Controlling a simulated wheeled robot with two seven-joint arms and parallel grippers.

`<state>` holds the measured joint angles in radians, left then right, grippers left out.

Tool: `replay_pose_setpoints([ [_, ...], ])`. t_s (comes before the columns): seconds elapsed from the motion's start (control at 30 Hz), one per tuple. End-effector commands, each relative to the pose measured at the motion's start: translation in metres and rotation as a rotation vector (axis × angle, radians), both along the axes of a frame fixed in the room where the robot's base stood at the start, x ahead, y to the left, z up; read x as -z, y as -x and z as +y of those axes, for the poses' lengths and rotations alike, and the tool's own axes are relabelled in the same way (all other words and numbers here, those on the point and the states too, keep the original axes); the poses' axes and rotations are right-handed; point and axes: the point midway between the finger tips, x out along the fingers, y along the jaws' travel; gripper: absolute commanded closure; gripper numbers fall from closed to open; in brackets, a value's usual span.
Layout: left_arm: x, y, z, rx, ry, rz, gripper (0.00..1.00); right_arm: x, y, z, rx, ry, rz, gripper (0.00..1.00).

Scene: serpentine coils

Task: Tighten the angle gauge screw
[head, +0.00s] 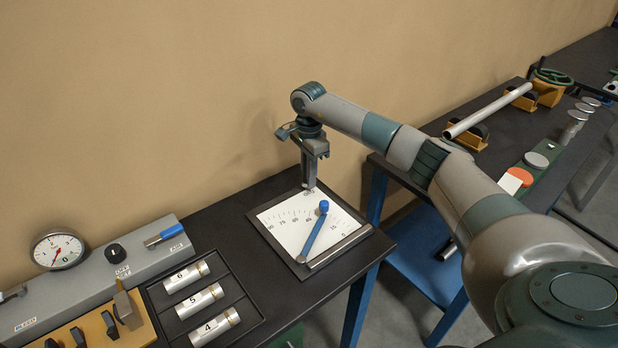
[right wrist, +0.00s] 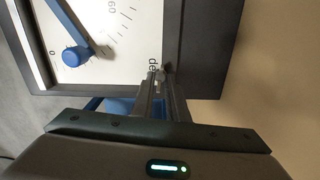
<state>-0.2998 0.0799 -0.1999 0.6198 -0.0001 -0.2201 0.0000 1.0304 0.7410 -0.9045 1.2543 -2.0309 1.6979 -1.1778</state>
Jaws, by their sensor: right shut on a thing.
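The angle gauge (head: 285,232) is a white plate in a dark frame, with a printed degree scale. It lies on the dark bench. Its blue pointer (head: 313,233) has a round blue knob at its upper end; the pointer also shows in the right wrist view (right wrist: 72,56). My right gripper (head: 309,187) points down at the gauge's far edge, beyond the knob and apart from it. Its fingers (right wrist: 161,85) are shut on a small metal piece by the printed letters, apparently the gauge screw, mostly hidden between the fingertips. My left gripper is not in view.
A silver bar (head: 338,246) lies along the gauge's near right edge. Left are a tray with numbered cylinders (head: 199,301) and a grey panel with a dial (head: 58,250). A second bench (head: 470,165) with a pipe stands right, past a gap. The wall is close behind.

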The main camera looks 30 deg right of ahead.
Motion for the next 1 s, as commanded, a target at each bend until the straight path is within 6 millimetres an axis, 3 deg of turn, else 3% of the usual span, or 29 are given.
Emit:
replay_pose_setpoints([
  [0.4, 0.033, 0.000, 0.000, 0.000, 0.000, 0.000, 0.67, 0.002, -0.001, -0.001, 0.339, 0.001, -0.003, 1.00],
  [1.0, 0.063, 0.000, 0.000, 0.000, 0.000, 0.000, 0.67, -0.001, -0.002, -0.001, 0.911, -0.001, -0.006, 1.00],
])
